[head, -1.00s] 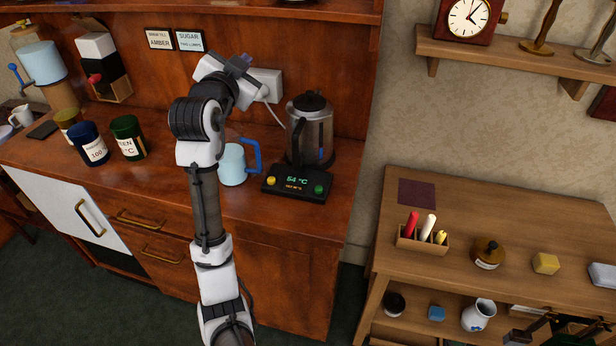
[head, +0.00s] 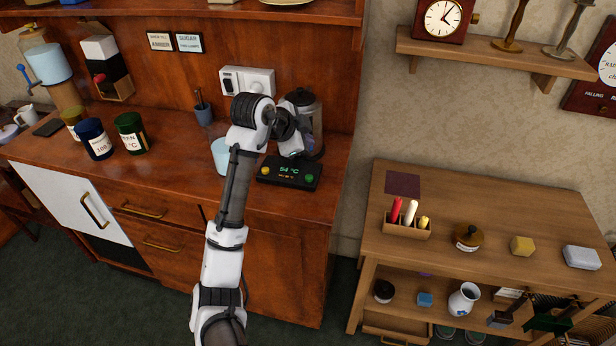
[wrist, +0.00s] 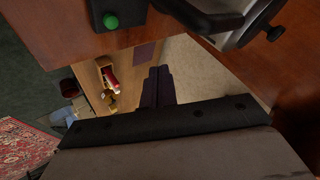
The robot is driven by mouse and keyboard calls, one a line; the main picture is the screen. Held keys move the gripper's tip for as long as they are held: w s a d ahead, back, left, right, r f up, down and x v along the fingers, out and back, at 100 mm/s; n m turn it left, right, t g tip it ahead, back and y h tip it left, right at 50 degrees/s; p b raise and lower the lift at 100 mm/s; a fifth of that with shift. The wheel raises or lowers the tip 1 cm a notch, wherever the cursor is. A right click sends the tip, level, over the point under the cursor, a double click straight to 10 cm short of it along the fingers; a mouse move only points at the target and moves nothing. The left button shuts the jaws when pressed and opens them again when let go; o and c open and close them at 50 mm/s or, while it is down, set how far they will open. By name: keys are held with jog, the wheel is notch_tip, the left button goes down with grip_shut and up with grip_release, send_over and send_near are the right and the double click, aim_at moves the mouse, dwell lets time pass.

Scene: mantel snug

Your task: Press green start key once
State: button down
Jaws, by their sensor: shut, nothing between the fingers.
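The green start key (head: 309,177) is a small round button at the right end of a black control panel (head: 290,184), which has a lit "54 °C" display and a yellow key at its left. In the wrist view the green key (wrist: 110,21) sits at the top left on the black panel (wrist: 133,10). My gripper (wrist: 159,72) is shut and empty, its two dark fingers side by side. They appear below and right of the key in that view, apart from it. In the head view the fingers cannot be made out; my wrist is in front of the kettle, above the panel.
The glass kettle (head: 305,105) stands right behind the panel, partly covered by my wrist. A light blue mug (head: 220,154) is left of the panel, partly behind my arm. A lower wooden table (head: 460,200) with a crayon-like set in a holder (head: 407,228) stands at the right.

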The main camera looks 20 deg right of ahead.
aim_at(309, 179)
notch_tip(309, 179, down, 9)
jog(key=b, duration=0.6)
jog(key=shift+r, duration=0.1)
dwell(1.9)
jog(key=shift+f+b, duration=0.4)
jog(key=shift+f+b, duration=0.3)
jog(key=shift+f, duration=0.15)
dwell(0.6)
jog(key=shift+r, duration=0.1)
jog(key=shift+r+p, duration=0.7)
jog(key=shift+r, duration=0.1)
